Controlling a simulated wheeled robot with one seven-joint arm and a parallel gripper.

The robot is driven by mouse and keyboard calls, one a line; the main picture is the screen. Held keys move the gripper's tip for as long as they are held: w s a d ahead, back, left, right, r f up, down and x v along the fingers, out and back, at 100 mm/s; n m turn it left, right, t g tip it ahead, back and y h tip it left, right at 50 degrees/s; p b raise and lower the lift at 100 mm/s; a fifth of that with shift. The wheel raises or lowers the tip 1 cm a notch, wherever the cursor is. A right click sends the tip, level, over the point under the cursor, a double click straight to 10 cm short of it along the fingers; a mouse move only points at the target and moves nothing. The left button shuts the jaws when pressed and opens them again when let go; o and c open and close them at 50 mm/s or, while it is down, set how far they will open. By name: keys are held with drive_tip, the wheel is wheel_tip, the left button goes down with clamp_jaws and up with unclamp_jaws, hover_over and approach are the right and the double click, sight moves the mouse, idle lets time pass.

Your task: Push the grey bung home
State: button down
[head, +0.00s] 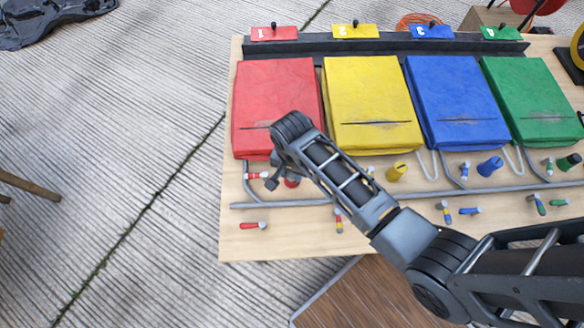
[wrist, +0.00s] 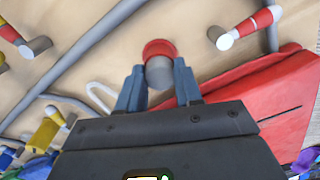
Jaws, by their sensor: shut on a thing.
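The grey bung (wrist: 159,74) is a short grey cylinder between my fingertips in the wrist view. A red rounded piece (wrist: 159,48) lies directly against its far end. How deep the bung sits in it cannot be told. My gripper (wrist: 160,82) is shut on the grey bung. In the head view my gripper (head: 272,182) is low over the board, just in front of the red bag (head: 277,100). The red piece (head: 292,182) shows partly beside my arm there, and the bung is hidden or too small to make out.
Yellow (head: 373,95), blue (head: 457,95) and green (head: 528,95) bags stand to the right on the wooden board (head: 285,240). Grey pipe (head: 480,193) and several coloured-handled valves run along the front. A yellow fitting (head: 397,171) and a blue fitting (head: 490,166) stand up nearby.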

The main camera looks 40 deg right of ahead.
drive_tip(key=shift+s+f, duration=0.25)
drive_tip(key=shift+f, duration=0.4)
drive_tip(key=c, duration=1)
unclamp_jaws()
drive_tip(key=shift+f, duration=0.1)
drive_tip(key=o, duration=0.3)
drive_tip(key=shift+s+b, duration=0.1)
drive_tip(key=shift+b, duration=0.2)
drive_tip(key=shift+d, duration=0.1)
drive_tip(key=r, duration=0.6)
drive_tip(key=w+r, duration=0.1)
drive_tip(key=r, duration=0.2)
drive_tip(key=shift+a+r+p, duration=0.15)
drive_tip(key=shift+a+p, duration=0.15)
drive_tip(key=shift+w, duration=0.1)
